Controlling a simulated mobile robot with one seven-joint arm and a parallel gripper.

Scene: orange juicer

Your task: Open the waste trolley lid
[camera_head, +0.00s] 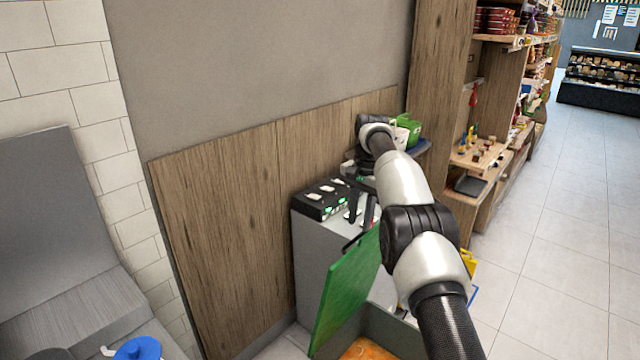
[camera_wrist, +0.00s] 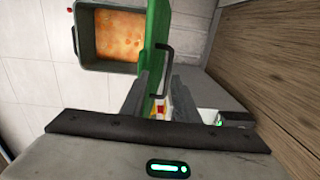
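The waste trolley's green lid (camera_head: 348,290) stands raised, steeply tilted beside the open bin. In the wrist view the lid (camera_wrist: 153,40) is nearly edge-on. The grey trolley bin (camera_wrist: 84,62) shows orange contents (camera_wrist: 110,35); only part of it shows in the head view. A black bar handle (camera_wrist: 171,62) sticks out from the lid. My gripper (camera_wrist: 162,76) is open, with its two fingers apart on either side of the handle's lower part in the picture. Whether they touch it I cannot tell. In the head view my gripper (camera_head: 362,208) is just above the lid's upper edge.
A grey cabinet (camera_head: 310,255) with a black control box (camera_head: 325,200) stands behind the lid, against the wood-panelled wall (camera_head: 220,220). Wooden shelves (camera_head: 490,150) with goods stand to the right. The tiled floor (camera_head: 560,240) is clear at right.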

